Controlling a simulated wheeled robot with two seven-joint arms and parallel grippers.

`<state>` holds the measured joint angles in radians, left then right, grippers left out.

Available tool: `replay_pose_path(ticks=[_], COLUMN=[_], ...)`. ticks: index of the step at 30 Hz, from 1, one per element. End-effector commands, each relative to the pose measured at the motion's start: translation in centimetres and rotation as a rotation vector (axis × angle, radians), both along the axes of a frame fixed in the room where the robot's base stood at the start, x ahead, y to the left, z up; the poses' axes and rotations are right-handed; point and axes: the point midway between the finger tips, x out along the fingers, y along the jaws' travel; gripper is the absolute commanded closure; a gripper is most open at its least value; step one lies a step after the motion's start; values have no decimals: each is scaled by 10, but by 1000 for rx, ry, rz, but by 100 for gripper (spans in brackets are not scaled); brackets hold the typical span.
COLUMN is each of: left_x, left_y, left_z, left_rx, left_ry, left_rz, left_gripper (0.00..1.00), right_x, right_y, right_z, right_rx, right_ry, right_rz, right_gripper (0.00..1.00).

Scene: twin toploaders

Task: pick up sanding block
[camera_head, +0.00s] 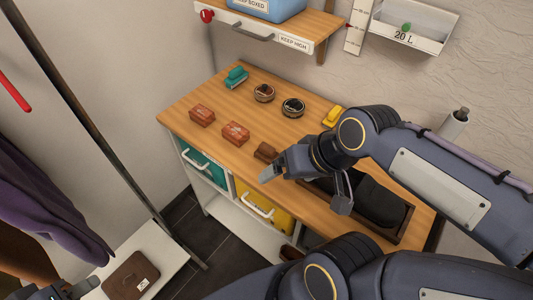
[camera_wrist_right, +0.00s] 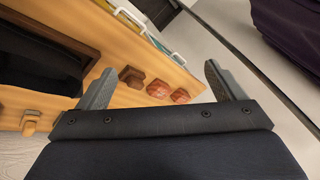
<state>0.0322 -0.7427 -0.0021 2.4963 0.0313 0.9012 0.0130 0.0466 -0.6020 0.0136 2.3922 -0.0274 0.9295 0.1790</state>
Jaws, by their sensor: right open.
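Small items that could be the sanding block lie on the wooden worktop; I cannot tell which one it is. A dark brown block (camera_head: 265,151) lies just beyond my right gripper (camera_head: 303,190). Two reddish-brown blocks (camera_head: 236,133) (camera_head: 202,115) lie to its left along the front. In the right wrist view, the brown block (camera_wrist_right: 131,76) and reddish blocks (camera_wrist_right: 158,88) (camera_wrist_right: 180,95) appear between the spread fingers. My right gripper is open and empty above the front edge. My left gripper (camera_head: 80,289) is partly visible at the bottom left; its jaw state is unclear.
A teal item (camera_head: 236,76), two round tins (camera_head: 264,93) (camera_head: 293,107) and a yellow item (camera_head: 331,117) stand farther back. A dark tray (camera_head: 412,222) holds black material at right. A brown item (camera_head: 131,275) rests on a white surface. A shelf (camera_head: 290,30) overhangs the back.

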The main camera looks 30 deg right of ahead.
Motion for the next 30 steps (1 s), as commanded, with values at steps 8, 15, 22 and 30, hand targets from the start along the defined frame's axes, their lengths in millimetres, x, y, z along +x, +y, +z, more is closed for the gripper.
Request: replay_pose_path(ticks=[8, 15, 22, 30], left_x=[0, 0, 0, 0], left_y=[0, 0, 0, 0], left_z=[-18, -28, -30, -26], left_rx=[0, 0, 0, 0], left_ry=[0, 0, 0, 0], left_rz=[0, 0, 0, 0], left_gripper=[64, 64, 64, 64], right_x=[103, 182, 208, 206], right_y=[-38, -55, -59, -61], right_z=[-25, -76, -103, -131], right_rx=[-19, -56, -71, -73], right_ry=[319, 481, 525, 529], right_rz=[-400, -738, -877, -884], right_gripper=[11, 11, 11, 11])
